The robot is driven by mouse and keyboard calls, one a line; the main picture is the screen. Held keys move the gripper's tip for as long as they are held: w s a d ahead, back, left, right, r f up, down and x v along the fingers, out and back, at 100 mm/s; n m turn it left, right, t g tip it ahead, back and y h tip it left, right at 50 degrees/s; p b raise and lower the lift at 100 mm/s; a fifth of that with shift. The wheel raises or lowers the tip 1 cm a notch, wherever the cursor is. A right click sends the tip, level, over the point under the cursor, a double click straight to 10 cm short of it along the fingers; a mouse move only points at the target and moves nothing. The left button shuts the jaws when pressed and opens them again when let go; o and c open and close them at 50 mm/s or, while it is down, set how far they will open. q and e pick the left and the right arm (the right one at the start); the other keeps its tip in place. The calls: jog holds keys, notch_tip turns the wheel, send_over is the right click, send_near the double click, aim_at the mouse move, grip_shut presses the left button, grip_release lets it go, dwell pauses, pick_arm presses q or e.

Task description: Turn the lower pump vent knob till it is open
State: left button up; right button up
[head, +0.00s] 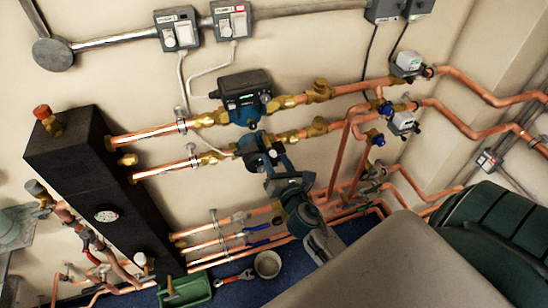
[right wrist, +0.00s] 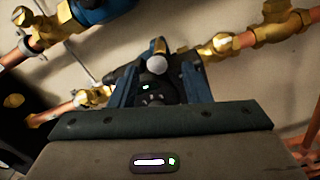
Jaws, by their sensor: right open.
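The lower pump (head: 246,143) sits in the lower copper line, mostly hidden behind my right gripper (head: 264,152) in the head view. In the right wrist view the dark pump front (right wrist: 153,96) shows between the fingers, with a small green light. A pale round knob (right wrist: 160,63), which looks like the vent knob, stands out above it. My right gripper (right wrist: 161,72) is open, one finger on each side of the knob. I cannot tell whether the fingers touch it or how far it is turned. My left gripper is not in view.
The blue upper pump (head: 245,92) sits close above. Brass valves (head: 320,91) and copper pipes flank both pumps. A black manifold block (head: 85,185) stands at left. A green tray (head: 187,292), a wrench (head: 233,280) and a pale cup (head: 268,264) lie below.

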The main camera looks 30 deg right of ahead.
jog(key=b+v, duration=0.2)
jog(key=v, duration=0.6)
jog(key=shift+s+a, duration=0.1)
